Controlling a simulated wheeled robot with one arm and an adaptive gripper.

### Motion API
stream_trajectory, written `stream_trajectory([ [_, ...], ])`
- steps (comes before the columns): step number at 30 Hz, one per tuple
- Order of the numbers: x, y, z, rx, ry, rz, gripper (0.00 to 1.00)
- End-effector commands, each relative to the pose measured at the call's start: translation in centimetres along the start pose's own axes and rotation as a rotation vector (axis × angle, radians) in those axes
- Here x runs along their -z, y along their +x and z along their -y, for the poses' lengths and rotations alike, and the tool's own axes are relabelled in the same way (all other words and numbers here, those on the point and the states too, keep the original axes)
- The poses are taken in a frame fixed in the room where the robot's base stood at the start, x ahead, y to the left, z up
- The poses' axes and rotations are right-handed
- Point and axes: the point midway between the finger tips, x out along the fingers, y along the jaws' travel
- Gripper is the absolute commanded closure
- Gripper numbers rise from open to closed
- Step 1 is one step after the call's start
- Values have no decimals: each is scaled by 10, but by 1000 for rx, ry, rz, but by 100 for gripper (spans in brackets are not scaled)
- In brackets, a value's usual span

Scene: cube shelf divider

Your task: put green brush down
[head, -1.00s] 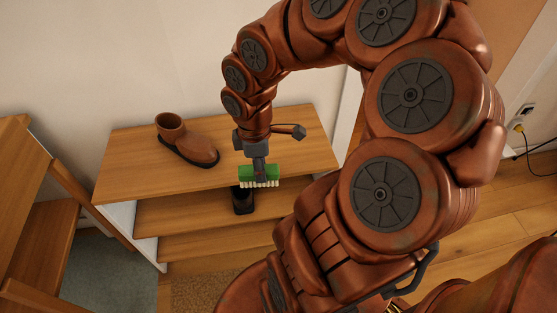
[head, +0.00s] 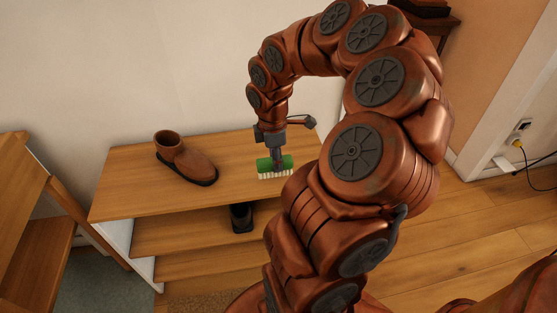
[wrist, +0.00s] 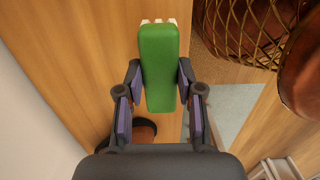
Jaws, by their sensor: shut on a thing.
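The green brush (head: 270,164) has a green back and white bristles that point down in the head view. My gripper (head: 277,155) is shut on the brush and holds it over the front right part of the wooden shelf top (head: 140,180). I cannot tell whether the bristles touch the shelf. In the wrist view the green brush (wrist: 158,70) sits between the two fingers of my gripper (wrist: 158,85). A brown boot (head: 185,160) stands on the shelf top to the left of the brush.
A dark shoe (head: 241,217) stands on a lower shelf board (head: 180,235) below the brush. A wooden piece of furniture (head: 30,240) is at the left. Shelf top between boot and brush is clear. A power cord (head: 525,165) hangs by the right wall.

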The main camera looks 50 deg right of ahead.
Motion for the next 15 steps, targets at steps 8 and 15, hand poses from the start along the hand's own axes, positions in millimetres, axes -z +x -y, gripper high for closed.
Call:
stream_trajectory([
  [8, -11, 3, -26, -1, 1, 0, 100],
  [15, -11, 20, -26, 4, 0, 2, 100],
])
